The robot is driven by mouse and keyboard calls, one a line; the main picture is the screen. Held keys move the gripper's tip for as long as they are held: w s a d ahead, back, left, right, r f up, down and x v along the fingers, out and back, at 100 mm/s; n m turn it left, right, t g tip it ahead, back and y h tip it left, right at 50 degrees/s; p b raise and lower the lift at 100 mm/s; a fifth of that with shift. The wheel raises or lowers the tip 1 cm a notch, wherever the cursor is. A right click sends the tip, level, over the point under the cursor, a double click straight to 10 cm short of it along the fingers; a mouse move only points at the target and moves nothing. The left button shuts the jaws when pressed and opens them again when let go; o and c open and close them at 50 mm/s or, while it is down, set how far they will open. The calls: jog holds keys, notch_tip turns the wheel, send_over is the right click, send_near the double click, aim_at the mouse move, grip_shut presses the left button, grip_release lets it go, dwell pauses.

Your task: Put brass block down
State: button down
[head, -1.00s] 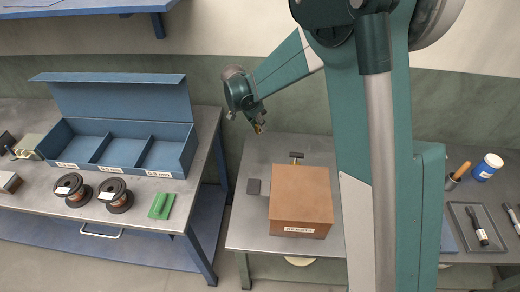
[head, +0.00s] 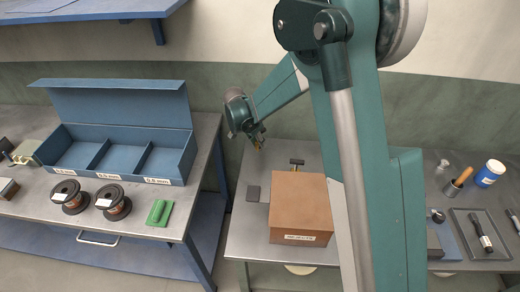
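My gripper (head: 257,140) hangs in the air at the end of my arm, left of the picture's middle and above the back of the middle table. A small brass-coloured piece, the brass block (head: 259,146), shows at its fingertips, apart from the table top. The fingers look closed on it, though they are small and partly hidden here.
The left bench has a blue divided case (head: 118,160), copper spools (head: 113,201) and a green block (head: 160,213). Tools lie at right.

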aim_at(260, 148)
jog(key=shift+f+b, duration=0.4)
jog(key=shift+f, duration=1.45)
jog(key=shift+f, duration=0.2)
jog(key=c, duration=2.3)
grip_release()
jog(key=shift+r, duration=0.25)
jog(key=p+v, duration=0.2)
jog(key=v, duration=1)
